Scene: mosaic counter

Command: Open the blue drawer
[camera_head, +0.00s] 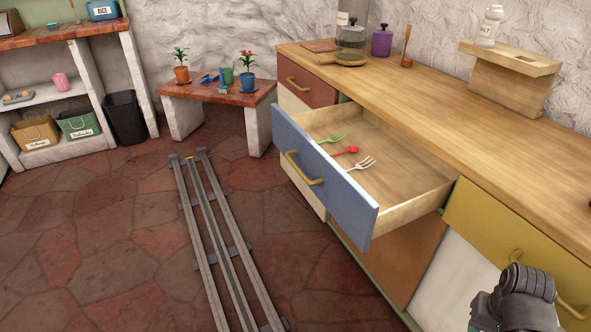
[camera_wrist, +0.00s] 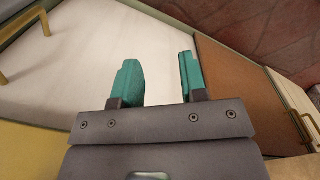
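The blue drawer (camera_head: 322,182) stands pulled far out of the counter in the head view. Its brass handle (camera_head: 303,168) is on the blue front, with nothing on it. Inside lie a green fork (camera_head: 331,138), a red spoon (camera_head: 346,151) and a white fork (camera_head: 362,163). My gripper shows in the wrist view with two teal fingers (camera_wrist: 157,80) apart and nothing between them. It faces white and brown cabinet panels. In the head view my arm shows at the bottom right, apart from the drawer; the fingertips are hidden there.
A yellow drawer (camera_head: 515,245) is shut at the right, close to my arm. A red drawer (camera_head: 306,80) is shut at the far end. The wooden counter top (camera_head: 440,95) holds jars and a stand (camera_head: 510,75). Floor rails (camera_head: 215,230) run in front, and the floor is clear.

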